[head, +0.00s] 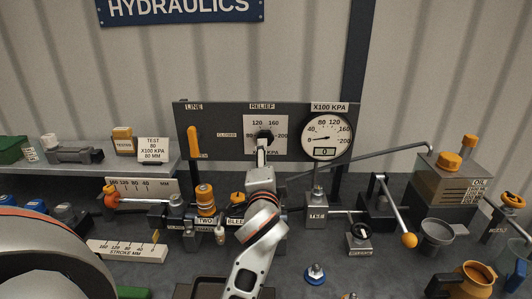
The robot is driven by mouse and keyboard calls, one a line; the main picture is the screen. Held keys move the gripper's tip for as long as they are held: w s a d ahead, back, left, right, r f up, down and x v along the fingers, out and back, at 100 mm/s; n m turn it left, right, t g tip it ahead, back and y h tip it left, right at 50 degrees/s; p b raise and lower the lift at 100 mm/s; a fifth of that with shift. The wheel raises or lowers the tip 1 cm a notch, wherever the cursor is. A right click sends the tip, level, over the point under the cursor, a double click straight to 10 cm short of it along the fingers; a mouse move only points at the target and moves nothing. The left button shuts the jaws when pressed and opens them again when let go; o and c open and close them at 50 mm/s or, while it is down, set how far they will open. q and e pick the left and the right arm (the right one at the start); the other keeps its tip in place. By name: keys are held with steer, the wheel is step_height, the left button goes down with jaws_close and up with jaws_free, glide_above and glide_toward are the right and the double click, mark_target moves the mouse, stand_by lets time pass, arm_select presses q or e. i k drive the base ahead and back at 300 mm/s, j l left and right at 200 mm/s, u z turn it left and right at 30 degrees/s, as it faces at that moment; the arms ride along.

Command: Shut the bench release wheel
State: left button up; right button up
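A small dark wheel (360,231) sits on a block with a white label (359,251), right of centre on the bench. The label is too small to read surely; this looks like the release wheel, and I cannot tell whether it is open or shut. One arm of mine, seemingly the left, rises from the bottom centre. Its gripper end (262,154) is left of the wheel and apart from it, in front of the black relief knob (265,137) in the picture. Whether its fingers are open or touch the knob is unclear. My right gripper is not in view.
A pump lever with an orange ball (409,240) stands right of the wheel. A grey cup (435,235) and orange jug (474,280) are farther right. A round gauge (325,136) is on the panel behind. A blue-based fitting (315,274) lies in front.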

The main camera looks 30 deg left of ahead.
mark_target(361, 234)
steer(key=k+l, duration=0.8)
steer(key=k, duration=0.05)
